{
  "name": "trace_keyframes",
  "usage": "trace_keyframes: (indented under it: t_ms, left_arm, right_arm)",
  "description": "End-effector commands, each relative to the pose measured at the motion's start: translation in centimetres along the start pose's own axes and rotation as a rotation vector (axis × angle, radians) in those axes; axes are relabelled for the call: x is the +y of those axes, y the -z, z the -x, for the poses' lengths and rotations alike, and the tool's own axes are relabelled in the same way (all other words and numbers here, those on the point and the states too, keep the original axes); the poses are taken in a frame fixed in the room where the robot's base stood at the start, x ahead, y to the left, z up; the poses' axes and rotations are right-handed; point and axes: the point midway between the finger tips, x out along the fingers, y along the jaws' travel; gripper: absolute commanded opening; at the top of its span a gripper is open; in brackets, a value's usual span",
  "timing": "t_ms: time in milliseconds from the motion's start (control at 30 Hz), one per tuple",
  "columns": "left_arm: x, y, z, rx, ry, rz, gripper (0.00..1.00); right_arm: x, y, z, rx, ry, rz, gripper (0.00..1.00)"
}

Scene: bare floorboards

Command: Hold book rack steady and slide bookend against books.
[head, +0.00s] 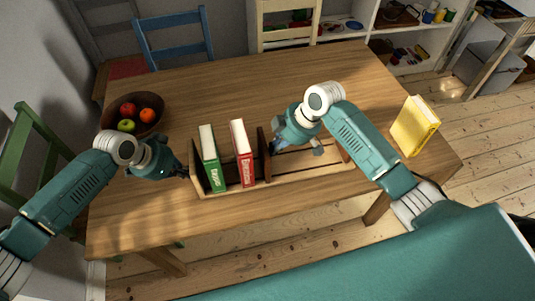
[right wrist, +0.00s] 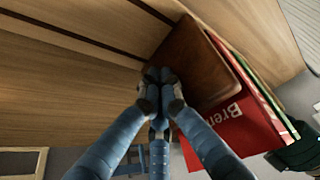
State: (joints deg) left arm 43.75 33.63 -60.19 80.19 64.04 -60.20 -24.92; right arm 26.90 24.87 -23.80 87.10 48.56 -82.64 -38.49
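The wooden book rack (head: 225,191) stands near the table's front edge. A green book (head: 210,160) and a red book (head: 243,155) stand in its left part. The dark brown bookend (head: 264,155) stands just right of the red book; I cannot tell whether they touch. In the right wrist view the bookend (right wrist: 195,55) stands in front of the red book (right wrist: 232,125). My right gripper (head: 273,150) has its fingertips together at the bookend's right face, with no object seen between them. My left gripper (head: 185,172) is at the rack's left end; its fingers are dark and unclear.
A dark bowl of fruit (head: 148,115) stands on the table at the left. A yellow book (head: 415,125) stands at the right edge. The rack's right part holds no books. The back of the table is clear. Chairs (head: 175,40) stand around it.

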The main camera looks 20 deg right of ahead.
Motion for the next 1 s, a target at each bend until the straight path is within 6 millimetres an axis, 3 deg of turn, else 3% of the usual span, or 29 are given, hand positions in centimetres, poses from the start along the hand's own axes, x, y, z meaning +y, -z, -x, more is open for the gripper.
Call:
trace_keyframes:
  t_ms: [1000]
  left_arm:
    - [0.1,0.1,0.0,0.003,-0.002,-0.001,0.0]
  right_arm:
    - [-1.4,2.3,-0.9,0.01,0.006,0.003,0.0]
